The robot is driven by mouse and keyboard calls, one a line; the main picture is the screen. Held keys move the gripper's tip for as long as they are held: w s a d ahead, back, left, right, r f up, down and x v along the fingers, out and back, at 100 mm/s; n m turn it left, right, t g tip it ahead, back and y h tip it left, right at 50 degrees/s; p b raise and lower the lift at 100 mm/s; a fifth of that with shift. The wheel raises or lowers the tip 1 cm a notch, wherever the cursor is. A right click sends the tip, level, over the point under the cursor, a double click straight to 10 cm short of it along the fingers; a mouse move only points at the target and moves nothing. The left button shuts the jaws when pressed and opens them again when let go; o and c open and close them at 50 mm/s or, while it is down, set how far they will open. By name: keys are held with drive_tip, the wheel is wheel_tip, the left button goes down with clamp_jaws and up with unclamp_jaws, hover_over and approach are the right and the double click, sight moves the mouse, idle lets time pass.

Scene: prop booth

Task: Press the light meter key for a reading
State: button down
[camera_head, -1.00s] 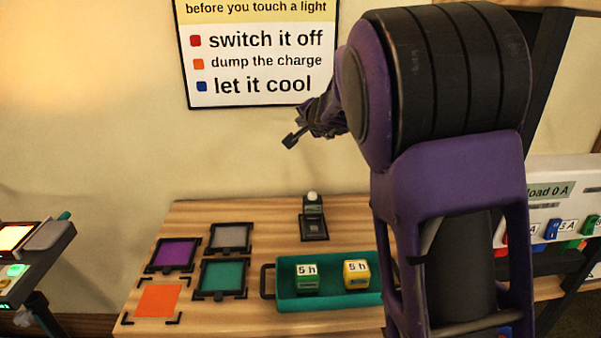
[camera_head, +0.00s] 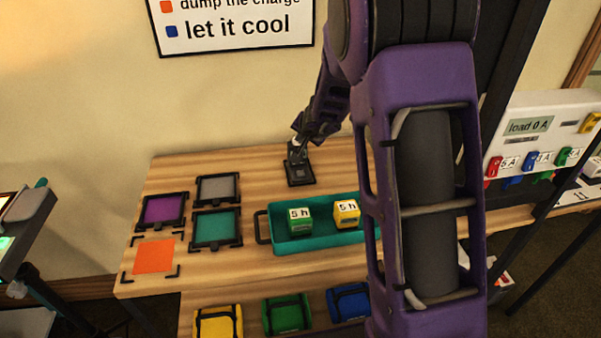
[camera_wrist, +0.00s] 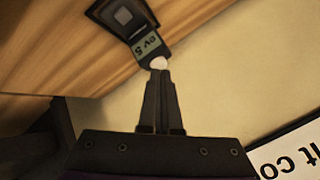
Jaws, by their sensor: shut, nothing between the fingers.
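The light meter (camera_head: 300,173) is a small black device at the back of the wooden table, with a dark base and a white dome. In the wrist view the meter's display (camera_wrist: 149,44) reads "ev 5", and a grey square key (camera_wrist: 123,15) sits on the base beyond it. My gripper (camera_wrist: 160,76) is shut and empty, its fingertips at the white dome (camera_wrist: 159,63). I cannot tell whether they touch it. In the head view my gripper (camera_head: 297,143) is over the back of the meter and partly hides the dome and display.
A teal tray (camera_head: 262,228) with a green and a yellow "5 h" block stands in front of the meter. Several framed colour squares (camera_head: 216,228) lie at left. The wall is close behind. A load panel (camera_head: 530,124) stands at right.

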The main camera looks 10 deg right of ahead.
drive_tip(key=b, duration=0.8)
hover_over(301, 177)
drive_tip(key=shift+f, duration=4.3)
drive_tip(key=shift+f, duration=0.15)
drive_tip(key=shift+f+b, duration=0.3)
drive_tip(key=shift+b, duration=0.25)
drive_tip(key=shift+s+f, duration=0.1)
drive_tip(key=shift+f, duration=0.3)
drive_tip(key=shift+r+p, duration=0.55)
drive_tip(key=shift+r, duration=0.3)
drive_tip(key=shift+r+p, duration=2.05)
drive_tip(key=shift+r, duration=0.5)
